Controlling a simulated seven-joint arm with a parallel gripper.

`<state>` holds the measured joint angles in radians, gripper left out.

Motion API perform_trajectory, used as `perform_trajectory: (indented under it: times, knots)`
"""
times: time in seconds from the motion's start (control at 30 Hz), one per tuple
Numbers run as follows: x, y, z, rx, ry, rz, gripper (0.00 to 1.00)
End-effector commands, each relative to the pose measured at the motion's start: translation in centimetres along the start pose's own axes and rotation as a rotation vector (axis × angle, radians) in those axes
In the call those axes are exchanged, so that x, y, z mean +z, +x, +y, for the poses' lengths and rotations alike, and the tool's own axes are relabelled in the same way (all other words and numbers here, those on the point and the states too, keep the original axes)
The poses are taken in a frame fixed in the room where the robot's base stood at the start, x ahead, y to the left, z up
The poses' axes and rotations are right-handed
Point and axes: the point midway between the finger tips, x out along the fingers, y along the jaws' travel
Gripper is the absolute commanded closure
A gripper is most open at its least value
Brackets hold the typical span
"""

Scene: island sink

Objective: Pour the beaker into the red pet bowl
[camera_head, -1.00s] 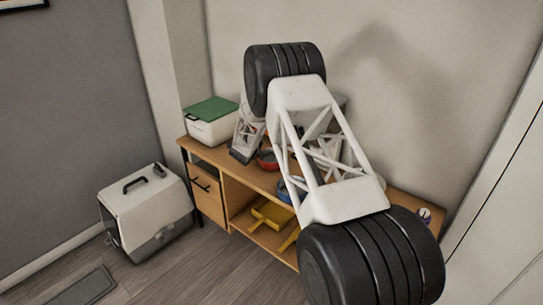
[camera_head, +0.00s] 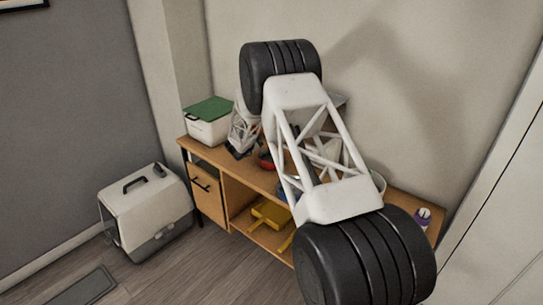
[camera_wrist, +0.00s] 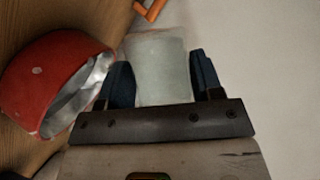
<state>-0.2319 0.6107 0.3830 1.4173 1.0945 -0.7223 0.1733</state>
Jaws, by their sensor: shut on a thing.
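The red pet bowl (camera_wrist: 45,75) is at the left of the wrist view, its shiny metal-looking inside partly showing. A sliver of it shows in the head view (camera_head: 266,161), mostly behind my arm. The pale, translucent beaker (camera_wrist: 158,65) is between the two dark fingers of my gripper (camera_wrist: 160,82), which is shut on it. The beaker is close beside the bowl. The wrist view is rolled, with the wood surface at left and the pale wall at right. I cannot tell whether liquid is leaving the beaker. In the head view the beaker is hidden.
An orange object (camera_wrist: 150,10) lies beyond the beaker. The wooden desk (camera_head: 212,168) also bears a white box with a green lid (camera_head: 208,120) and a white and purple item (camera_head: 423,217). A pet carrier (camera_head: 146,212) stands on the floor.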

Motion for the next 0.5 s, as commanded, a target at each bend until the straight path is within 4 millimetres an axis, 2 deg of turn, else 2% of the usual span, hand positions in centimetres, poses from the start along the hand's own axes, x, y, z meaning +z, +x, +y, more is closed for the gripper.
perform_trajectory:
  times: [0.5]
  knots:
    - [0.44,0.13,-0.5,0.071,-0.171,0.025,0.65]
